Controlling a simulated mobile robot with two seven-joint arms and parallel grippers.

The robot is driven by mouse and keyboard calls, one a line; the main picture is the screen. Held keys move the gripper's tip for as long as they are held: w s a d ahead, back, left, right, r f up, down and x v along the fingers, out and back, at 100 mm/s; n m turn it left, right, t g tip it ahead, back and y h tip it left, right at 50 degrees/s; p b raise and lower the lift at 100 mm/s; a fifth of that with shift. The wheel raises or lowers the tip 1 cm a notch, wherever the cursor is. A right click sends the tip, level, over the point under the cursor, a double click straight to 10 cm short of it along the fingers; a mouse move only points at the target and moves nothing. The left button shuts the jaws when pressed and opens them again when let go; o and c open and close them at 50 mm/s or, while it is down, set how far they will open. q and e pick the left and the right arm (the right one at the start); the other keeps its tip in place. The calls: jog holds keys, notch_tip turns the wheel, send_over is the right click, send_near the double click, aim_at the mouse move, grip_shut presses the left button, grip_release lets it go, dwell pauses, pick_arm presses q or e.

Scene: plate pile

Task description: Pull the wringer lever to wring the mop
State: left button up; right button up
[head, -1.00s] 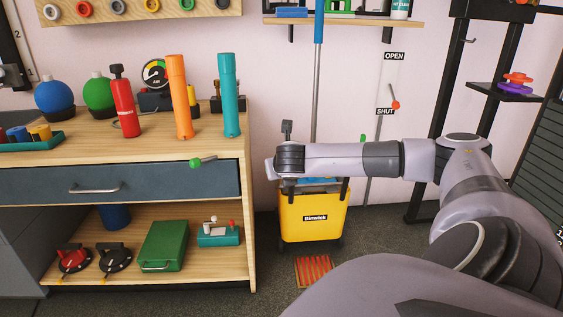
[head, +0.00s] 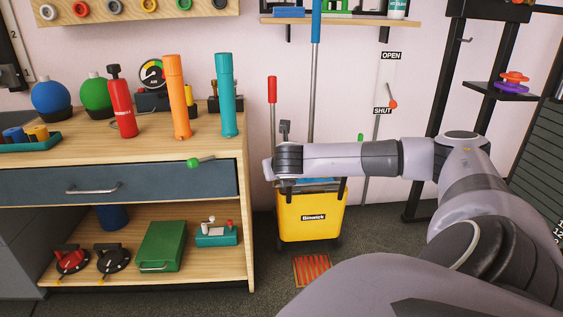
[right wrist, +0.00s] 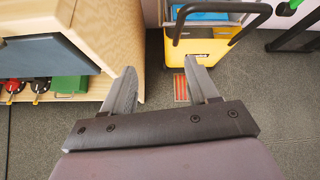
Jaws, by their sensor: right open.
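The yellow mop bucket (head: 310,214) stands on the floor right of the workbench; its top is partly hidden behind my right arm. A lever with a red grip (head: 272,90) stands upright on a grey rod at the bucket's left; its lower end is hidden behind my wrist. The blue mop pole (head: 316,30) rises behind my arm. The bucket also shows at the top of the right wrist view (right wrist: 196,48). There my right gripper (right wrist: 159,66) is open and empty, its fingers pointing toward the bucket, apart from it. The red lever is not in that view. My left gripper is not in view.
The wooden workbench (head: 245,160) with bottles and tubes stands close on the left. A red striped floor grate (head: 313,269) lies before the bucket. A wall slider marked OPEN and SHUT (head: 391,85) and a black rack (head: 440,90) are at the right.

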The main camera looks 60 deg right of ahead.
pick_arm(q)
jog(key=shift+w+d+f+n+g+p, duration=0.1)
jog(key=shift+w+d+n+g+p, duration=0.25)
jog(key=shift+p, duration=0.3)
pick_arm(e)
jog(key=v, duration=0.6)
jog(key=shift+s+a+r, duration=0.15)
jog(key=shift+s+r, duration=0.05)
jog(key=shift+s, duration=0.05)
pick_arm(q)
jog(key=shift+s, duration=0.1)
